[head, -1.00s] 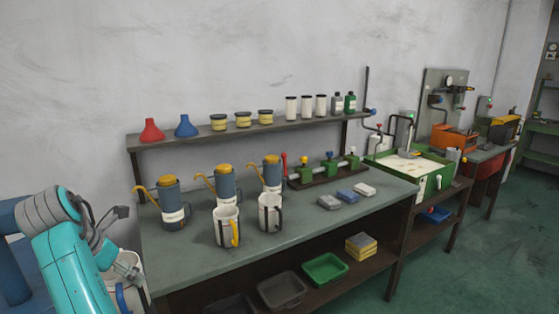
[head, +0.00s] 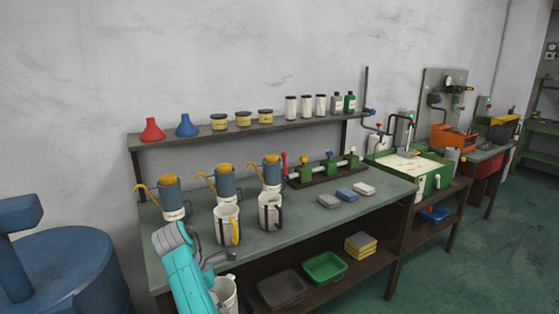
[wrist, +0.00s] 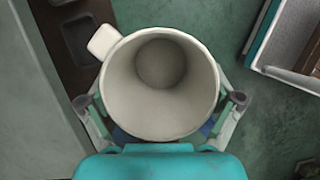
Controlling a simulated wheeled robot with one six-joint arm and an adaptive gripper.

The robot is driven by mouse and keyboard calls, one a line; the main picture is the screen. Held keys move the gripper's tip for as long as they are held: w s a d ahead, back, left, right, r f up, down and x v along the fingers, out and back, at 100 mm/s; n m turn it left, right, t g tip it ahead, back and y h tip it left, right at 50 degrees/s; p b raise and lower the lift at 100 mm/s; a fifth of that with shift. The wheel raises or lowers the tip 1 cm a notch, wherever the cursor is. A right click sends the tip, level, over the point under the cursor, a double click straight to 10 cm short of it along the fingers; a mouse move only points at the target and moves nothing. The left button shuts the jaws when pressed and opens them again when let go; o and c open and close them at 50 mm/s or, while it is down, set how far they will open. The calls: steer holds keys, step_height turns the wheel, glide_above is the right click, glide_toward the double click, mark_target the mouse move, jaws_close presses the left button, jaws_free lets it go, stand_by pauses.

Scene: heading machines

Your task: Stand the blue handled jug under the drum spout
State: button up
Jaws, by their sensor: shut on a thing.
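My gripper (wrist: 162,100) is shut around a pale jug (wrist: 205,75), one finger on each side. The wrist view looks down into its open, empty-looking mouth. A pale lip or spout juts out at its upper left. Small blue patches show low beside the jug near my wrist; I cannot tell how much of the handle they are. In the head view the jug (head: 228,291) is partly hidden by my arm, in front of the bench's front edge. A large blue drum-like body (head: 65,270) stands at the lower left; no spout is visible on it.
The bench (head: 300,222) holds two similar jugs, one with a yellow handle (head: 236,230) and one with a black handle (head: 262,217), plus several blue-grey cans (head: 222,190). A green tray (head: 324,268) sits on the lower shelf. Green floor (head: 440,270) is free at right.

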steer(key=s+d+f+m+g+y, duration=0.1)
steer(key=s+d+f+m+g, duration=0.1)
steer(key=d+f+m, duration=0.5)
steer(key=s+d+f+m+g+y, duration=0.2)
steer(key=d+f+m, duration=0.5)
steer(key=d, duration=0.9)
steer(key=s+d+f+m+g+y, duration=0.1)
steer(key=s+d+f+m, duration=0.1)
steer(key=d+f+m, duration=0.6)
steer(key=d+f, duration=0.2)
steer(key=d, duration=0.1)
steer(key=shift+s+d+f+g, duration=0.2)
steer(key=shift+s+f+g, duration=0.1)
steer(key=shift+f+g, duration=0.1)
